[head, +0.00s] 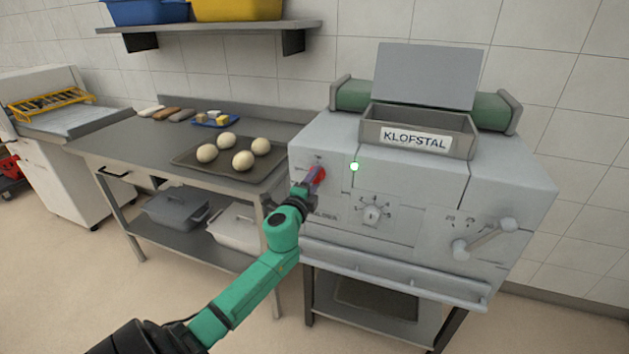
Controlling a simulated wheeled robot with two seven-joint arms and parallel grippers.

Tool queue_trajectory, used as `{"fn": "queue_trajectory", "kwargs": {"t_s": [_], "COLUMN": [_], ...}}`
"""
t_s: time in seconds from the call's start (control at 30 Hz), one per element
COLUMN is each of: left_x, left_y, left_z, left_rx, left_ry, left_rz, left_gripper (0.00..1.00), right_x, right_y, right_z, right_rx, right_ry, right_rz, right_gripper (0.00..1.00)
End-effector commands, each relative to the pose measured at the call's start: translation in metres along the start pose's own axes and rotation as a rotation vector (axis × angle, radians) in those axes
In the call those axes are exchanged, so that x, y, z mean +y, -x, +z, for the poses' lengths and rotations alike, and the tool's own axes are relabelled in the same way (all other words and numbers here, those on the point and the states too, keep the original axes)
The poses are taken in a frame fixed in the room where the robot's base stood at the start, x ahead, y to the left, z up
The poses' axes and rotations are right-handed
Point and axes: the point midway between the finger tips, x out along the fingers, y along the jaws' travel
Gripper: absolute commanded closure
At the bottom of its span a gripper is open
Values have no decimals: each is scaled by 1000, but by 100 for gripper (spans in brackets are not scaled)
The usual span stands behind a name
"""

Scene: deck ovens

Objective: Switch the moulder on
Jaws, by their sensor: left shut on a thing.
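The moulder (420,190) is a grey machine labelled KLOFSTAL with a green roller and a hopper on top. A green lamp (354,167) glows on its front. A red switch (319,173) sits at the upper left of the front panel. My left gripper (311,184) is at this switch, shut on it, and partly hides it. A round dial (372,214) with markings is right of the gripper, and a lever handle (486,240) is at the right of the front. My right gripper is not in view.
A steel table (120,143) left of the moulder carries a dark tray (185,153) with several dough balls. Lidded bins stand on its lower shelf. A wall shelf (210,27) holds a blue and a yellow crate. Floor in front is clear.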

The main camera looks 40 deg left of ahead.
Motion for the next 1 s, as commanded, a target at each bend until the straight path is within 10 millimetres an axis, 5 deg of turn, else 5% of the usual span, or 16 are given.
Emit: {"fn": "queue_trajectory", "kwargs": {"t_s": [0.27, 0.3, 0.37, 0.77, 1.0], "left_x": [1, 1, 1, 1, 4], "left_y": [0, 0, 0, 5, 50], "left_z": [0, 0, 0, -1, -1], "left_rx": [0, 0, 0, 2, 3], "left_ry": [-3, -3, -3, -1, 0], "left_rz": [1, 1, 1, 1, 4], "left_gripper": [100, 40, 19, 19, 19], "right_x": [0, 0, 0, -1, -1], "right_y": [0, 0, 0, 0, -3], "right_z": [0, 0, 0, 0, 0], "right_rx": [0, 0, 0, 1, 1], "right_ry": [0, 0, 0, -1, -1], "right_rz": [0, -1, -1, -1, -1], "right_gripper": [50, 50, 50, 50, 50]}}
